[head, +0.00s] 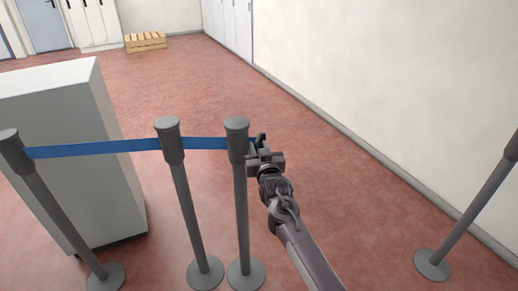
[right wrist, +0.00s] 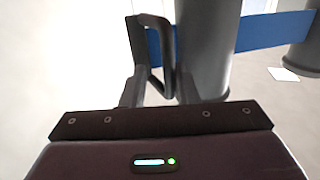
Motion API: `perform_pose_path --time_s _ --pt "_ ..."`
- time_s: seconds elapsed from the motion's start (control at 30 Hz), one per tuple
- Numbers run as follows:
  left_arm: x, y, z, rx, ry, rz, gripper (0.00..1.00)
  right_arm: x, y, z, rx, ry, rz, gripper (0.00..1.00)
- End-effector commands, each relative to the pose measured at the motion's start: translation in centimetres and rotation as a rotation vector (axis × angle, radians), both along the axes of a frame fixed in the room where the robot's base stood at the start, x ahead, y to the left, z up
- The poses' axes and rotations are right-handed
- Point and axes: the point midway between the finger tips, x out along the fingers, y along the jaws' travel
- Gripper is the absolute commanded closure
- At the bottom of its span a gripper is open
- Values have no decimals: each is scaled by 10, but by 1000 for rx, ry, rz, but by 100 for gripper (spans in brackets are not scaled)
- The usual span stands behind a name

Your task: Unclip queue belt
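A blue belt (head: 95,147) runs from the left post (head: 38,190) past the middle post (head: 183,190) to another post (head: 240,190). In the right wrist view the belt (right wrist: 270,30) shows right of this post (right wrist: 205,50). A dark loop-shaped clip (right wrist: 170,50) stands on the post's other side, with blue behind it. It also shows in the head view (head: 261,140). My right gripper (head: 264,153) is at this clip. Its fingers (right wrist: 160,85) lie on either side of the loop's lower part; whether they press on it is unclear. My left gripper is out of view.
A separate post (head: 471,210) stands at the far right with no belt seen on it. A white cabinet (head: 65,120) stands behind the belt at left. A wooden crate (head: 145,42) lies far back.

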Motion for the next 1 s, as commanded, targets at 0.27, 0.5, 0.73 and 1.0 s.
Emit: perform_pose_path --time_s 0.27,0.5,0.73,1.0 --pt "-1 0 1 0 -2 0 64 -14 -3 -1 1 1 -2 74" --pt "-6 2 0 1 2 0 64 -50 -7 -1 0 1 -2 74" --pt "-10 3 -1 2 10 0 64 -74 -9 -1 0 0 -1 74" --pt "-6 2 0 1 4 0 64 -78 -9 0 0 0 0 74"
